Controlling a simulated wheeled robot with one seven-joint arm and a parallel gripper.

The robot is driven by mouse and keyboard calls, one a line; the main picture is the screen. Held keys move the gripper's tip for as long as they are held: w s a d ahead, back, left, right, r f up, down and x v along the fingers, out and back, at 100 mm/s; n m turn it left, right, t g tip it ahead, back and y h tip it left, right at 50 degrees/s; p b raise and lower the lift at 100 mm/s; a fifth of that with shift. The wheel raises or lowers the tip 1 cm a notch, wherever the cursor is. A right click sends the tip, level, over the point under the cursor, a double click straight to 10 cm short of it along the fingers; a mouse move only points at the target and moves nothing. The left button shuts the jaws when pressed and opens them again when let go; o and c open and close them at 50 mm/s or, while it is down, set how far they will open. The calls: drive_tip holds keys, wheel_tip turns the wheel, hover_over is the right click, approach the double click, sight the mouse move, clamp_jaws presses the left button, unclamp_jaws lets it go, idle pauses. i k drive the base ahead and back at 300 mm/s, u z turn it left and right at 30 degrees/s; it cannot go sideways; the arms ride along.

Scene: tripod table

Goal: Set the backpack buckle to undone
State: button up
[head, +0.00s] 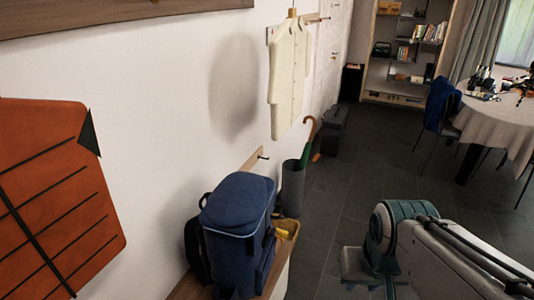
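A blue backpack (238,222) stands upright on a narrow wooden bench or shelf (188,290) against the white wall, at the bottom centre of the head view. Its top flap looks closed, and dark straps hang at its left side. I cannot make out the buckle or its state. My arm reaches in from the lower right. My gripper (358,266) seems to be the grey part at the arm's end, to the right of the backpack and clearly apart from it. Its fingers are not clear, so I cannot tell whether it is open or shut.
A yellowish object (287,228) sits just right of the backpack. An umbrella stand (293,185) with umbrellas is behind it. A cream jacket (289,75) and an orange garment (55,195) hang on the wall. A cloth-covered table (500,125) and chair (436,110) stand right. Dark tiled floor (345,185) is clear between.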

sight(271, 233)
drive_tip(key=z, duration=0.5)
drive_tip(key=k, duration=1.35)
drive_tip(key=u, duration=0.75)
drive_tip(key=i, duration=0.3)
drive_tip(key=u, duration=0.1)
